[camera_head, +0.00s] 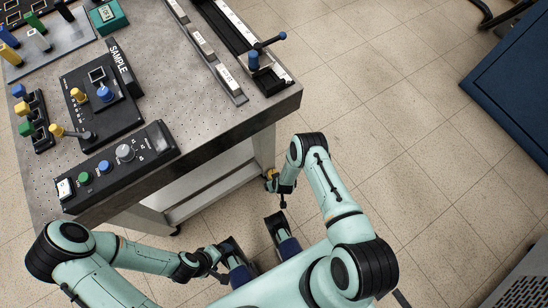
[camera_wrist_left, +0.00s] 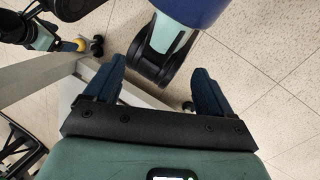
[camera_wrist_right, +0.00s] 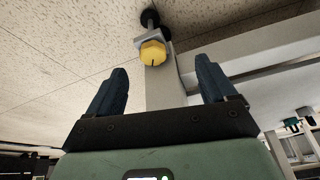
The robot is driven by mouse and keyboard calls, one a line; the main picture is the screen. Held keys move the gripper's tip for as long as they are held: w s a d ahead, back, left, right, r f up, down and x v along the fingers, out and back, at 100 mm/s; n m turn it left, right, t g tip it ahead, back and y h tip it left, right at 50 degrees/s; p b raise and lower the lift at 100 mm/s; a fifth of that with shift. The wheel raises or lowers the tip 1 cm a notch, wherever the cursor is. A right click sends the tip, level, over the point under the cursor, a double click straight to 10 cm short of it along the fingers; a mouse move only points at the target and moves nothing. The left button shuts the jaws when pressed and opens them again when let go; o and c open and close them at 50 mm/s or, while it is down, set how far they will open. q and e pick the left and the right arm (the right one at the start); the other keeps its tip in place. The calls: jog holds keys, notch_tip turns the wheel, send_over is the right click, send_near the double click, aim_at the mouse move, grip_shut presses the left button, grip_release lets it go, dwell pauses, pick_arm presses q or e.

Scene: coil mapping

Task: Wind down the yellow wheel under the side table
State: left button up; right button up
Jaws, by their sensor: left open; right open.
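The yellow wheel (camera_wrist_right: 153,52) is a small knobbed wheel on a bracket at the end of the side table's pale leg (camera_wrist_right: 163,88). In the right wrist view it lies beyond and between my right gripper's (camera_wrist_right: 162,82) open fingers, apart from both. In the head view only a bit of yellow (camera_head: 270,174) shows beside my right gripper (camera_head: 279,186), at the table's near right corner. The left wrist view also shows the wheel (camera_wrist_left: 80,45). My left gripper (camera_wrist_left: 155,84) is open and empty, low in front of the table; its fingers are hard to make out in the head view.
The side table (camera_head: 225,135) carries control boxes, coloured knobs and a rail with a blue-handled lever (camera_head: 254,60). A black caster (camera_wrist_right: 149,18) adjoins the wheel. A dark blue panel (camera_head: 520,80) stands at the right. The tiled floor between is clear.

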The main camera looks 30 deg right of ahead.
jog(key=shift+n, duration=0.5)
jog(key=w+d+f+b, duration=0.1)
jog(key=w+f+b, duration=0.1)
jog(key=f, duration=0.1)
jog(key=w+d+f+b, duration=0.1)
jog(key=w+f+b, duration=0.1)
jog(key=f, duration=0.1)
jog(key=w+f+b, duration=0.2)
jog(key=w+f, duration=0.1)
jog(key=f, duration=0.1)
jog(key=shift+d+f, duration=0.1)
jog(key=shift+d, duration=0.3)
jog(key=shift+w+f, duration=0.2)
pick_arm(q)
jog(key=w+a+f+t+y, duration=0.1)
jog(key=w+a+f+t, duration=0.1)
jog(key=w+f, duration=0.4)
jog(key=shift+w+a+f+n+t, duration=0.3)
jog(key=shift+w+a+f+t, duration=0.1)
jog(key=shift+w+a, duration=0.6)
jog(key=shift+w+d, duration=0.1)
